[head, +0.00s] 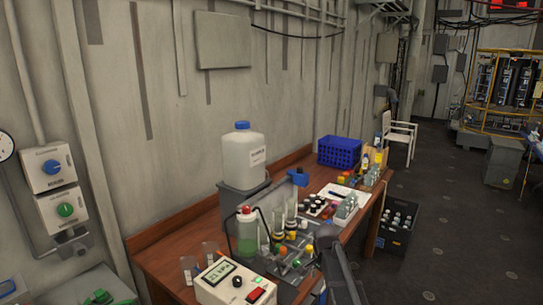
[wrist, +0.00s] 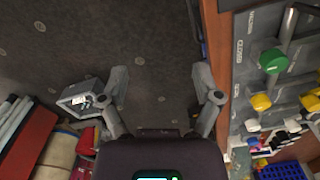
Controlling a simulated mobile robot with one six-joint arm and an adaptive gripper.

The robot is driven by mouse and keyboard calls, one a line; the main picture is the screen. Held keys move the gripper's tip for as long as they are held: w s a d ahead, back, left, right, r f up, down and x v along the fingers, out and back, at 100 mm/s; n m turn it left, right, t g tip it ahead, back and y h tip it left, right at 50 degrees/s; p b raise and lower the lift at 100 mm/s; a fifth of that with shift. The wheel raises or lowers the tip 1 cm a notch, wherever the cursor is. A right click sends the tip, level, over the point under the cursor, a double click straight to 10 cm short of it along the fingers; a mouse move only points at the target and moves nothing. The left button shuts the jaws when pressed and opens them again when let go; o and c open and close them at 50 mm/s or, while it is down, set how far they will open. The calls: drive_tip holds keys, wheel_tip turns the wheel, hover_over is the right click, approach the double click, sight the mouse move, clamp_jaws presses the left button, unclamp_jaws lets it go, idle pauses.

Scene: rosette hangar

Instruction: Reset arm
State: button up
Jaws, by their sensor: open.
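My gripper (wrist: 160,88) is open in the wrist view, with its two fingers spread wide and nothing between them. Dark floor (wrist: 150,40) shows through the gap. A grey valve panel (wrist: 250,55) with green and yellow knobs lies to the right of the fingers, apart from them. In the head view part of my arm (head: 340,268) stands at the front edge of the wooden bench (head: 170,252); I cannot make out the fingertips there.
The bench holds a white jug (head: 243,158), a green-filled bottle (head: 247,235), a meter box (head: 235,287), small bottles and a blue crate (head: 339,151). A black crate (head: 397,230) of bottles stands on the floor. Open floor (head: 450,235) lies to the right.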

drive_tip(key=s+f+n+b, duration=0.2)
drive_tip(key=s+n, duration=0.3)
drive_tip(key=s, duration=0.4)
drive_tip(key=s+f+n+b, duration=0.3)
drive_tip(key=s+f+n, duration=0.1)
drive_tip(key=s, duration=0.6)
drive_tip(key=shift+n, duration=0.8)
idle(0.4)
